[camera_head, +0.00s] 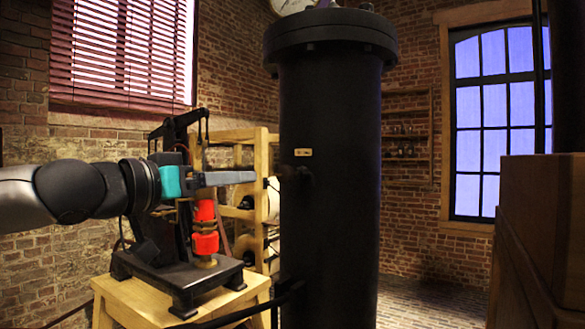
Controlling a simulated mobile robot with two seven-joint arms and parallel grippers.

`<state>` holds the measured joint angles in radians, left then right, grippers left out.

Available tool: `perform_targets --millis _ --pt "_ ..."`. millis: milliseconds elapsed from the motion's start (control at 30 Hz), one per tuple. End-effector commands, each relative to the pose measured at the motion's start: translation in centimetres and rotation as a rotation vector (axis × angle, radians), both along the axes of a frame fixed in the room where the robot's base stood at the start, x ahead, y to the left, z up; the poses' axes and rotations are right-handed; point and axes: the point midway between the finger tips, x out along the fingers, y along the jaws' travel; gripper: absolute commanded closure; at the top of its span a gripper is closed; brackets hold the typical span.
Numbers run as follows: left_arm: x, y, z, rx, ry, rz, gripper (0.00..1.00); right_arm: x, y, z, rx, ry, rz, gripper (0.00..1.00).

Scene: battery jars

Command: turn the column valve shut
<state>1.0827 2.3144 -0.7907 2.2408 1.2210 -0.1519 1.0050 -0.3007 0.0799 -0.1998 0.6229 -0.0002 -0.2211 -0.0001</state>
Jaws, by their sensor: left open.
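The black column (330,215) stands upright in the middle, with a flanged top. A small brass plate (303,152) is on its front. Just below the plate, a small dark fitting (300,174), which looks like the valve, sticks out from the column. Its shape and how far it is turned are too dark to tell. My left gripper (258,179) comes in from the left at the fitting's height. It is open, its grey fingers pointing right, with the tips close to the fitting. I cannot tell whether they touch. My right gripper is out of view.
A black apparatus with red parts (205,242) stands on a wooden stool (135,300) below my left gripper. A wooden frame (262,195) is behind it. A dark pipe (245,312) runs low to the column. A brown box (545,220) stands at right. Floor right of the column looks clear.

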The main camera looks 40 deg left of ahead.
Motion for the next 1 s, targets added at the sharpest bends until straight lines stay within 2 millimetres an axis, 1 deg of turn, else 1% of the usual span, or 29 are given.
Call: perform_targets --millis 67,167,333,567,767,1000 --pt "0.1 0.2 0.2 -0.006 -0.005 0.004 0.24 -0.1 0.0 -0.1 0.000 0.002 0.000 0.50" --pt "0.8 0.1 0.1 -0.006 -0.003 0.000 0.24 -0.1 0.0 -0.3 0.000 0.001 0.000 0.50" --pt "2.5 0.1 0.0 -0.005 -0.004 0.000 0.24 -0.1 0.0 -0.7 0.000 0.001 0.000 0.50" --pt "5.3 0.2 0.1 -0.006 -0.002 0.000 0.24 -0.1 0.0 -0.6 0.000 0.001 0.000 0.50" --pt "7.7 0.3 0.1 -0.006 -0.002 0.000 0.24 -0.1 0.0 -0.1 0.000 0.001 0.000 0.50" --pt "10.5 0.4 0.2 -0.006 -0.002 0.000 0.24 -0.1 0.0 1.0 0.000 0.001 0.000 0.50"
